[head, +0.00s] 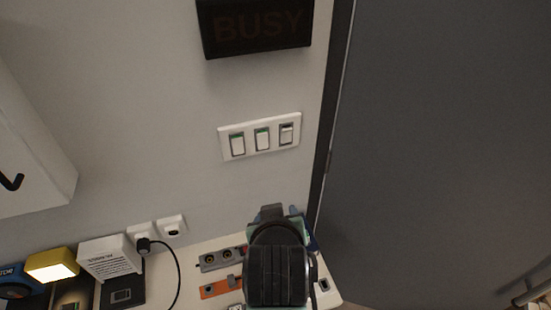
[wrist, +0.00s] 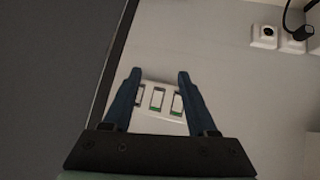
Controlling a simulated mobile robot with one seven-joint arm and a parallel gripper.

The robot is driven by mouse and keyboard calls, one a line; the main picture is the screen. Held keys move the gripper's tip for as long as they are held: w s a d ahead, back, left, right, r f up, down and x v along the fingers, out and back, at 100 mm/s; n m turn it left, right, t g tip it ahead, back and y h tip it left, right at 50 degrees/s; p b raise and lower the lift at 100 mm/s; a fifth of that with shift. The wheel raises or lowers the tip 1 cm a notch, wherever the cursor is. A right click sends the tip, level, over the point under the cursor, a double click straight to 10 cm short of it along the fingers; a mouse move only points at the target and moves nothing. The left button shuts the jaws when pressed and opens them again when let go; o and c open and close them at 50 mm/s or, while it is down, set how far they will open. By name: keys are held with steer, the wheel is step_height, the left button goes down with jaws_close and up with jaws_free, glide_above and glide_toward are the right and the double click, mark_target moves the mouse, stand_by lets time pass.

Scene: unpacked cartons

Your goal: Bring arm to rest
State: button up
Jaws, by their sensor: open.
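My gripper (wrist: 156,78) shows in the wrist view with its two blue fingers spread apart and nothing between them. It faces the wall, and a white plate with three switches (wrist: 160,108) shows beyond and between the fingers. In the head view, my arm rises from the bottom centre and mostly hides the gripper. The switch plate (head: 259,136) is on the wall above my arm there, apart from it.
A dark BUSY sign (head: 256,27) hangs above the switches. A grey door (head: 430,150) fills the right. A counter (head: 205,285) below carries a white box (head: 110,258), a yellow lamp (head: 52,264) and a black cable. A white cabinet (head: 30,150) is at left.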

step_height(320, 180, up, 26)
steer(key=w+m+t+b, duration=0.1)
steer(key=w+t+b, duration=0.15)
steer(key=t, duration=0.75)
steer(key=s+r+t, duration=0.4)
steer(key=s+r, duration=0.1)
steer(key=r, duration=0.4)
steer(key=s+r+m+t, duration=0.1)
steer(key=s+r+t, duration=0.2)
steer(key=s+r, duration=0.3)
step_height(320, 180, up, 4)
steer(key=shift+s+f+t, duration=0.2)
steer(key=shift+s+t, duration=0.1)
steer(key=shift+t, duration=0.1)
steer(key=shift+w+a+f+b, duration=0.1)
steer(key=shift+f+b, duration=0.05)
steer(key=shift+b, duration=0.2)
